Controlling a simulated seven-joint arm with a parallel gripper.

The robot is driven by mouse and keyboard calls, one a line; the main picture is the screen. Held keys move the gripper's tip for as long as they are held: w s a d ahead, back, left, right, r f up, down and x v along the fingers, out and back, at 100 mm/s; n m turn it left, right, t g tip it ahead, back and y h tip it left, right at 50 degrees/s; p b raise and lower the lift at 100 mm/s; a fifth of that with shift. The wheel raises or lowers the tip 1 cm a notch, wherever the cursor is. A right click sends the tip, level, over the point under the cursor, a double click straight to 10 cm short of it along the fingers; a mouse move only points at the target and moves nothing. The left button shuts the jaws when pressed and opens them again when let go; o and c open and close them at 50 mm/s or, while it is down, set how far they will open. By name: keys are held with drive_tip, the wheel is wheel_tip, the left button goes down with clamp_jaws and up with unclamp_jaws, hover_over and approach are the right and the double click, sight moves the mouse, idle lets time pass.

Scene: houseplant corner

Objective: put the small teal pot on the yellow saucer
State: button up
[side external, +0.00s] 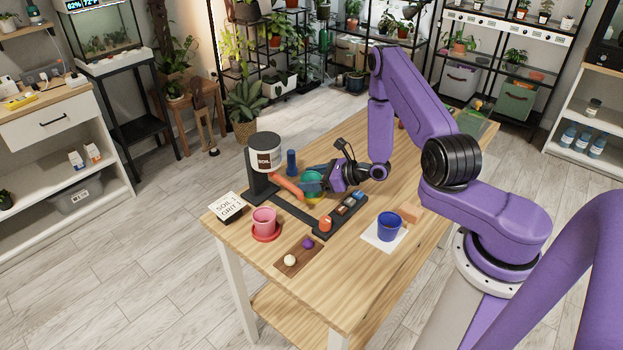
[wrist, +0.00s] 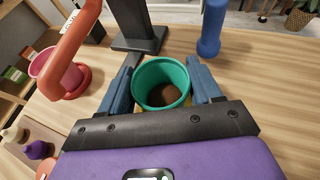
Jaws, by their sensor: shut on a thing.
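The small teal pot (side external: 312,185), with brown soil inside, is between the blue fingers of my gripper (wrist: 163,88). My gripper is shut on the pot, one finger on each side of it, and the pot looks about upright. The pot also shows in the wrist view (wrist: 146,72). A small bit of yellow (wrist: 232,113) shows beside the right finger in the wrist view. It may be the yellow saucer's edge; the rest is hidden by the pot and gripper. I cannot tell whether the pot touches it.
A black stand with a SOIL canister (side external: 266,155) and a salmon-coloured arm (side external: 287,186) stands close by. A blue cylinder (side external: 291,162) is behind. A pink pot (side external: 264,219) on a red saucer (side external: 266,236), a black tool rack (side external: 341,217) and a blue pot (side external: 389,226) are nearer the front.

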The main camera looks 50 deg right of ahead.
drive_tip(key=shift+f, duration=0.1)
drive_tip(key=o, duration=1)
drive_tip(key=shift+o, duration=0.2)
